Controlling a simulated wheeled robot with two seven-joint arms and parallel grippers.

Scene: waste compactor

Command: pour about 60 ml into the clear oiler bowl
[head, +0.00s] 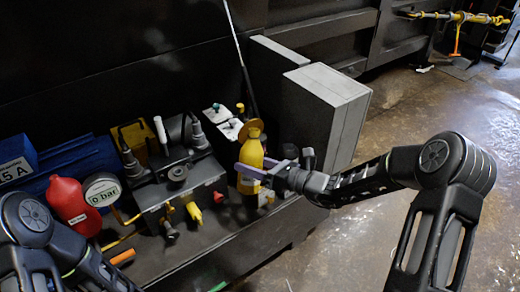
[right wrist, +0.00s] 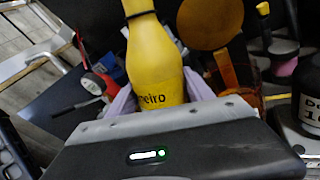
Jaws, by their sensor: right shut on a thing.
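A yellow bottle (head: 251,152) is upright, or nearly so, between the lilac fingers of my right gripper (head: 250,170), which is shut on it. In the right wrist view the bottle (right wrist: 157,58) shows dark lettering and a dark band at its neck. An orange-brown round disc (right wrist: 210,22) is right beside it, with a see-through amber part (right wrist: 229,72) below. That part may be the oiler bowl, but I cannot tell for sure. In the head view the disc (head: 250,128) shows by the bottle's top; any bowl is hidden. My left gripper is out of the picture.
A red bottle (head: 72,206) and a round gauge reading 0 bar (head: 103,190) stand at left. A dark block with fittings (head: 176,180) is left of my right gripper. Grey boxes (head: 322,105) stand close behind it.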

